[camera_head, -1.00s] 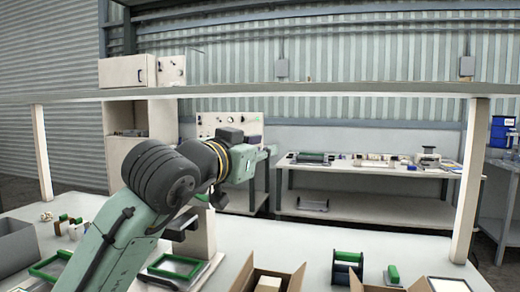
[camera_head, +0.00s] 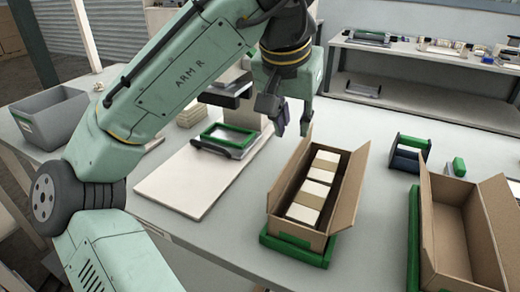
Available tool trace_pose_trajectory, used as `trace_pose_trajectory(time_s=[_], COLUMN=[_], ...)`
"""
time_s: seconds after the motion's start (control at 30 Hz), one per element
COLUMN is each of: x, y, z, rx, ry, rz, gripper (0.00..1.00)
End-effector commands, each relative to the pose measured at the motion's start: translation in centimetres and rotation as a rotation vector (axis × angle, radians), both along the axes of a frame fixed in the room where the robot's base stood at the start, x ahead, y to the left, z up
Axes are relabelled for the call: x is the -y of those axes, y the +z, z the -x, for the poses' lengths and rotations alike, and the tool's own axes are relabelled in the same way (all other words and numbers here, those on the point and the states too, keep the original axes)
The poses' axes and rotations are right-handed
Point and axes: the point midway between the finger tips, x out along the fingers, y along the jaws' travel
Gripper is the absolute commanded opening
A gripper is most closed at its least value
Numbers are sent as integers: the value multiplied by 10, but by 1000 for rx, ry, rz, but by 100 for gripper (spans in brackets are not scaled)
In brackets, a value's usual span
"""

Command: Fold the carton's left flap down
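An open brown carton (camera_head: 298,231) stands on a green-edged base on the table, with several pale blocks (camera_head: 314,193) in a row inside. Its left flap (camera_head: 288,172) stands up along the left long side. Its right flap (camera_head: 350,188) also stands up, tilted outward. My gripper (camera_head: 288,118) hangs above and behind the far left corner of the carton, fingers pointing down. The fingers look spread with no carton part between them. I see no contact with the flap.
A second open carton (camera_head: 437,240), seemingly empty, stands at the right. A green-handled dark rack (camera_head: 409,153) and a small green block (camera_head: 456,167) lie behind. A white board (camera_head: 185,182) with a green frame (camera_head: 229,137) is at the left. A grey bin (camera_head: 50,120) stands far left.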

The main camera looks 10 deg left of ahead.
Motion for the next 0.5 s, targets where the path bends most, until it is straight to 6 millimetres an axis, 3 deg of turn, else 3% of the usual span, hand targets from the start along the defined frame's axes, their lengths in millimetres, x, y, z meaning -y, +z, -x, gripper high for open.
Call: trace_pose_trajectory(time_s=[0.17, 0.5], x=[1, 6], y=[-14, -70], z=[0, -23], rx=[-25, -23], ry=[5, 6], rz=[-17, -16], gripper=[23, 23])
